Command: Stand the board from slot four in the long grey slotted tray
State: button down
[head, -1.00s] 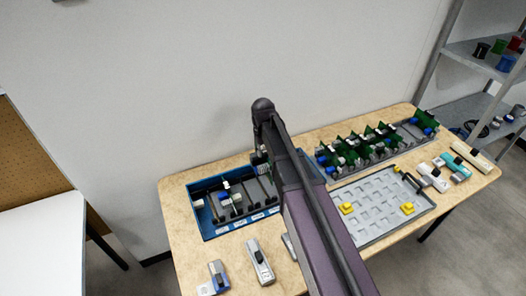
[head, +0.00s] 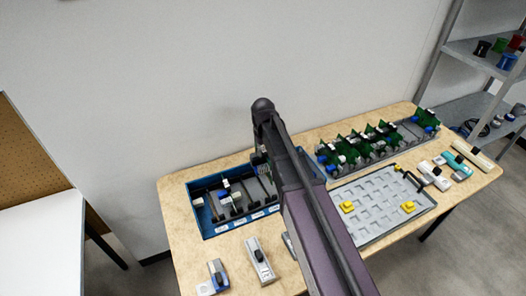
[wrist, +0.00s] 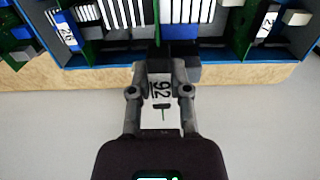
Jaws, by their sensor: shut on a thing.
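The rest of the board is mostly hidden by the fingers. The gripper is at the edge of the blue slotted bin (wrist: 230,73), which shows in the head view (head: 207,231) on the left of the table. Other boards stand in it. The long grey slotted tray (head: 408,131) lies at the back right and holds several green boards.
A grey tray with square pockets and yellow pieces (head: 375,215) lies in front of the long tray. Pale and teal devices (head: 450,165) lie at the right end. Two small devices (head: 259,262) lie at the front left. A wall stands behind the table.

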jog(key=shift+f+b, duration=4.2)
jog(key=shift+f, duration=0.05)
dwell(3.8)
